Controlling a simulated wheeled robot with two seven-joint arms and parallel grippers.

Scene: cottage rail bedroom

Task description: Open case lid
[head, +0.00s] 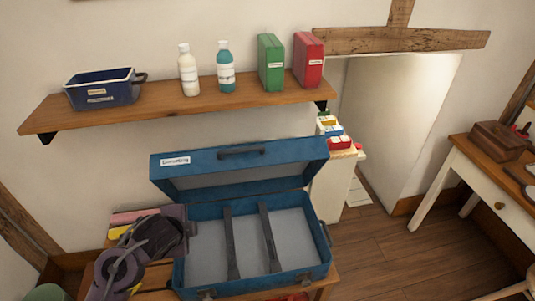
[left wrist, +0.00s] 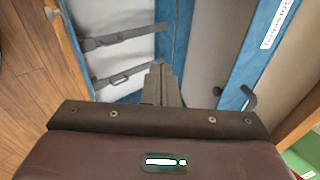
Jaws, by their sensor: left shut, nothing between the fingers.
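The blue case (head: 322,235) sits on a wooden bench, with a grey interior and two dark straps across it. Its lid (head: 295,151) stands raised and tilted back behind the base, with a white label and dark handle on its front edge. The left wrist view also shows the label on the lid (left wrist: 285,22) and the straps in the case (left wrist: 112,84). My left gripper (left wrist: 160,76) is shut and empty, with its fingers seen against the case in that view. In the head view my left arm is beside the case's left end. My right gripper is not visible.
A wall shelf (head: 170,106) above the lid holds a blue bin (head: 103,96), two bottles, and a green and a red box. A white cabinet (head: 330,190) with small boxes stands behind the case's right side. A desk (head: 480,185) is at the right. Wooden floor (head: 400,255) between is clear.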

